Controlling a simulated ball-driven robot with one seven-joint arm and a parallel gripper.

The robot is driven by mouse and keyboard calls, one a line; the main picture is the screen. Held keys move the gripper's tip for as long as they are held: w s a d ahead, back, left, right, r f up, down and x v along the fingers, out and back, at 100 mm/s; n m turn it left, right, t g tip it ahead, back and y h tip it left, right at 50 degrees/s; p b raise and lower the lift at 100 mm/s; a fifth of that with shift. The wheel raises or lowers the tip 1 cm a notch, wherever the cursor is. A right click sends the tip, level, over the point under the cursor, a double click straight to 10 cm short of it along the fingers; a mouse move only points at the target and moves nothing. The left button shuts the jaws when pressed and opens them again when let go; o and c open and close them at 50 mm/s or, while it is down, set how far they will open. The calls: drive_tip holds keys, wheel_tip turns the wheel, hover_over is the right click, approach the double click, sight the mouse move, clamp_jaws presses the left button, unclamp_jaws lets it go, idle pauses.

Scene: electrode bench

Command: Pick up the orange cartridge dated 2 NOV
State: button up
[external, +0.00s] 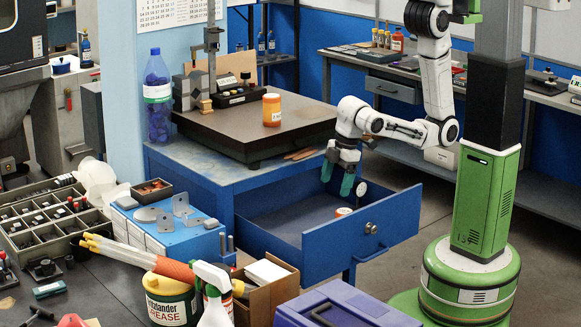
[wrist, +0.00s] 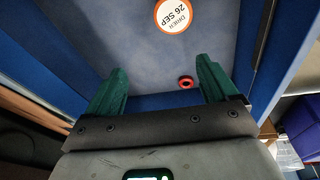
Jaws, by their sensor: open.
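In the wrist view a round, orange-rimmed cartridge (wrist: 176,15) lies on the drawer floor, its white label reading "DRIER 26 SEP". No label reading 2 NOV can be made out in either view. In the external view a small round thing with a white top and reddish side (external: 343,212) lies in the open blue drawer (external: 290,217). My gripper (external: 338,179) points down over the drawer, its green fingers apart and empty. In the wrist view my gripper (wrist: 156,78) has the labelled cartridge beyond its fingertips, not between them.
A small red ring (wrist: 186,82) lies on the drawer floor near the right finger. The drawer walls stand close around the gripper. An orange jar (external: 271,110) with an unreadable label stands on the dark surface plate (external: 235,122) above. A purple case (external: 345,306) is in front.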

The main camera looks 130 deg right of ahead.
drive_tip(key=w+d+r+m+t+h+b, duration=0.25)
drive_tip(key=w+d+r, duration=0.25)
drive_tip(key=w+r, duration=0.3)
drive_tip(key=w+d+r+m+t+h+b, duration=0.1)
drive_tip(key=w+d+r+m+h+b, duration=0.2)
drive_tip(key=w+r, duration=0.5)
wheel_tip(320, 180, up, 10)
drive_tip(key=r+m+g+y+b, duration=0.15)
drive_tip(key=m+g+y, duration=0.4)
drive_tip(key=m, duration=1.55)
hover_over(271, 95)
drive_tip(key=w, duration=0.1)
drive_tip(key=shift+w+a+f+y, duration=0.1)
drive_tip(key=shift+f+y, duration=0.3)
drive_tip(key=shift+f, duration=0.1)
drive_tip(key=shift+s+m+y, duration=0.4)
drive_tip(key=shift+s+m, duration=0.05)
drive_tip(key=shift+s, duration=0.05)
wheel_tip(271, 95, down, 5)
drive_tip(key=shift+f+p, duration=0.1)
drive_tip(key=shift+p, duration=0.25)
drive_tip(key=shift+a+f+p, duration=0.2)
drive_tip(key=shift+f+p, duration=0.5)
drive_tip(key=shift+f, duration=2)
drive_tip(key=c, duration=1.3)
